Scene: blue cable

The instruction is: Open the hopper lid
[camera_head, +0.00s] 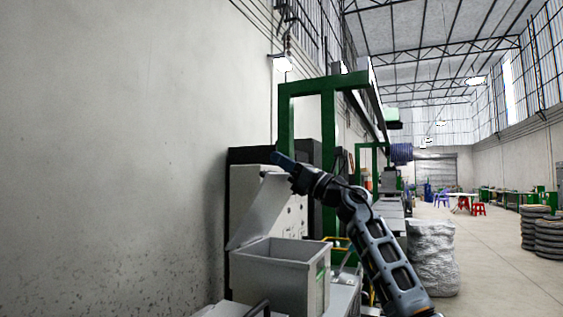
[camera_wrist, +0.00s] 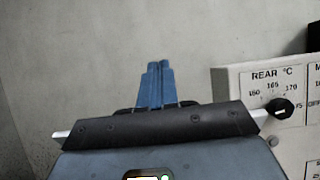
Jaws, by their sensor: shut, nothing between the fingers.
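The hopper (camera_head: 281,277) is a grey open-topped box low in the middle of the head view. Its lid (camera_head: 258,212) is raised at the box's left side, tilted with its top leaning right, and the box's inside shows. My gripper (camera_head: 279,158) is shut and empty, its blue fingertips just above the lid's upper edge. I cannot tell whether it touches the lid. In the wrist view the shut blue fingers (camera_wrist: 158,68) point towards the bare wall. I cannot make out the lid there for certain.
A pale control panel (camera_wrist: 275,95) with a dial stands right of the fingers in the wrist view. A green frame (camera_head: 327,130) rises behind my arm. The wall (camera_head: 110,150) fills the left side. A wrapped bundle (camera_head: 432,257) stands on the floor at right.

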